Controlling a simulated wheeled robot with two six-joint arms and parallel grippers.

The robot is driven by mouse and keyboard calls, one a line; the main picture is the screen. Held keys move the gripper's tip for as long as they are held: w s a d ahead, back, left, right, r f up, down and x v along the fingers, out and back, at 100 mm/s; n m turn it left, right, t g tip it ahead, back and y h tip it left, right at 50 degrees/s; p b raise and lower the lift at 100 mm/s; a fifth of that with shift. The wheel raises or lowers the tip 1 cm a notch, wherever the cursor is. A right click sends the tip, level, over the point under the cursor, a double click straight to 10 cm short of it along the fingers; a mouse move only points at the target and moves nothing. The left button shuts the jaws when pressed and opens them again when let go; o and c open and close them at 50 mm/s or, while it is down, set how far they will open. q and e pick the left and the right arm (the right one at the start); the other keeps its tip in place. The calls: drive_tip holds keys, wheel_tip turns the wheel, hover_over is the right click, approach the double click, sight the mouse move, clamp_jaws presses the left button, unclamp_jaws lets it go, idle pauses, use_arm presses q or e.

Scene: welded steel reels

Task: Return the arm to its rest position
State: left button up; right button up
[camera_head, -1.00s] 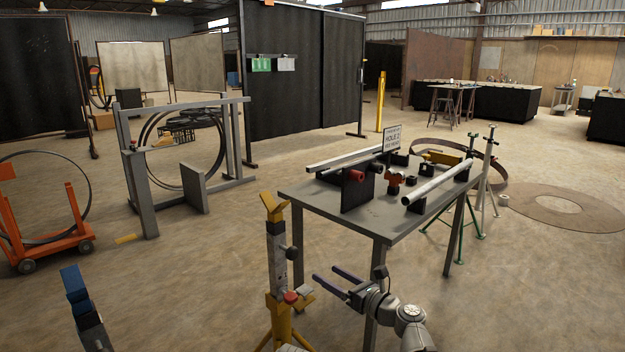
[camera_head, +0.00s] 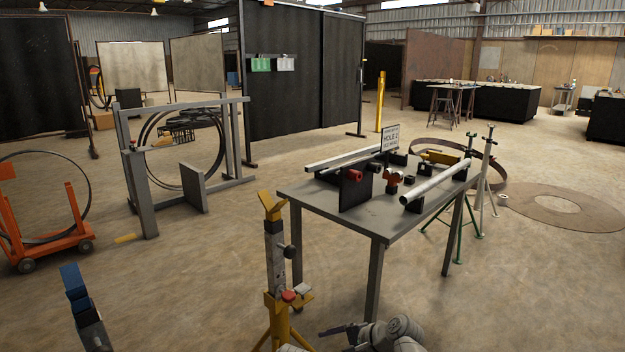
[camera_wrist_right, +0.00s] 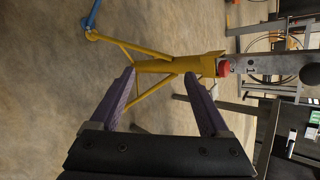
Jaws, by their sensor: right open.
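My right gripper (camera_wrist_right: 160,82) shows in the right wrist view with its two purple fingers spread apart and nothing between them. A yellow stand (camera_wrist_right: 185,66) with a red knob is beyond the fingertips, apart from them. In the head view my right arm (camera_head: 395,333) is low at the bottom edge, in front of the steel table (camera_head: 375,222) and right of the yellow stand (camera_head: 276,265). Its fingers are mostly out of that view. My left gripper is not in view.
The table holds a pipe (camera_head: 437,182), a sign (camera_head: 390,138) and several small parts. A blue-topped post (camera_head: 75,285) stands at bottom left. An orange cart (camera_head: 50,245) and a grey frame (camera_head: 147,190) are at left. Floor between them is clear.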

drive_tip(key=s+d+f+n+g+h, duration=0.4)
drive_tip(key=s+d+f+n+h, duration=0.35)
drive_tip(key=s+d+n, duration=0.45)
drive_tip(key=s+a+n+g+h, duration=0.15)
drive_tip(key=s+a+n, duration=0.25)
drive_tip(key=a, duration=0.7)
wheel_tip(320, 180, up, 33)
drive_tip(key=p, duration=3.3)
drive_tip(key=shift+d+r, duration=0.15)
drive_tip(key=shift+r, duration=0.05)
drive_tip(key=shift+s+f, duration=0.1)
drive_tip(key=shift+f, duration=0.05)
